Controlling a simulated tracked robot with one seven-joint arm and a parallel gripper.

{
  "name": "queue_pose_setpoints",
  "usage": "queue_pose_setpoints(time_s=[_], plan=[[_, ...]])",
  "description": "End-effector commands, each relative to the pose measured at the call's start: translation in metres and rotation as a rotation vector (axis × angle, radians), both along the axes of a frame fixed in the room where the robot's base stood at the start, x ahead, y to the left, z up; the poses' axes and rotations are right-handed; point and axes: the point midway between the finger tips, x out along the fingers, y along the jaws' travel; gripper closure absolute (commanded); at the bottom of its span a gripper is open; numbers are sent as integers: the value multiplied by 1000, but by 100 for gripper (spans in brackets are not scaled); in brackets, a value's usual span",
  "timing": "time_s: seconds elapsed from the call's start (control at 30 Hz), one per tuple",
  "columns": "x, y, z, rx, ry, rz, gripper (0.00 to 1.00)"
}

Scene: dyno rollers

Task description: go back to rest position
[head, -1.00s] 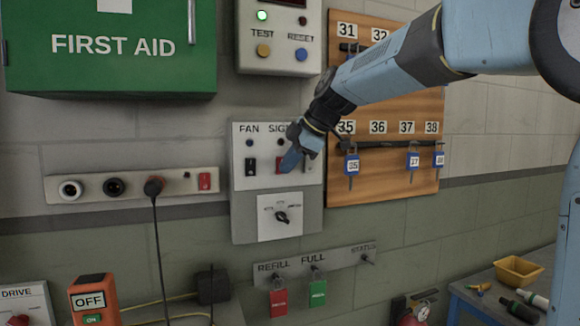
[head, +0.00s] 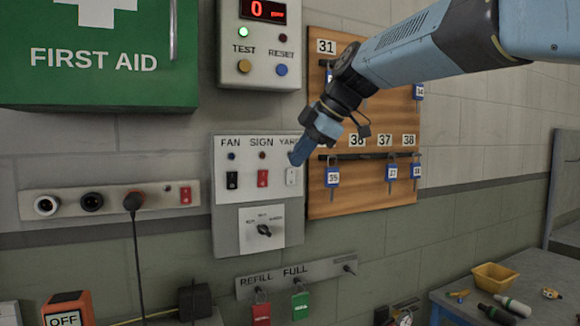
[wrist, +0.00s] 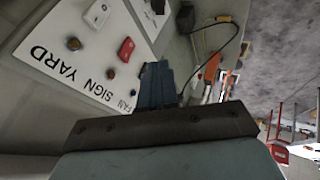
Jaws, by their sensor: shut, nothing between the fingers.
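My gripper (head: 300,151) is shut and empty. In the head view its blue fingertips are in front of the upper right of the grey switch panel, near the YARD label. The panel (head: 222,222) carries a black FAN switch (head: 232,180), a red SIGN switch (head: 263,178) and a white YARD switch (head: 291,176), with a rotary knob (head: 264,230) below. In the wrist view the shut fingers (wrist: 157,85) point toward the panel (wrist: 60,25), which appears turned over. Whether the fingertips touch the panel cannot be told.
A wooden key board (head: 400,190) with blue tags hangs right of the panel. A socket strip (head: 65,207) with a plugged cable is at left. A green first aid box (head: 100,90) is above it. A bench (head: 450,303) with a yellow bin (head: 493,275) stands at lower right.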

Motion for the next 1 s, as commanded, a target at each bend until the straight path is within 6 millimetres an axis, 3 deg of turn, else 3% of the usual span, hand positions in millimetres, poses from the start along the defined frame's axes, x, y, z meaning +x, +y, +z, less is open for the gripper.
queue_pose_setpoints(time_s=[0.13, 0.27, 0.7, 1.0], plan=[[-5, -6, 2, 0, 10, -18, 100], [-18, -21, -9, 7, 57, -126, 100], [-107, -112, -103, 115, 311, -903, 100], [-172, -163, -178, 260, 399, -1418, 100]])
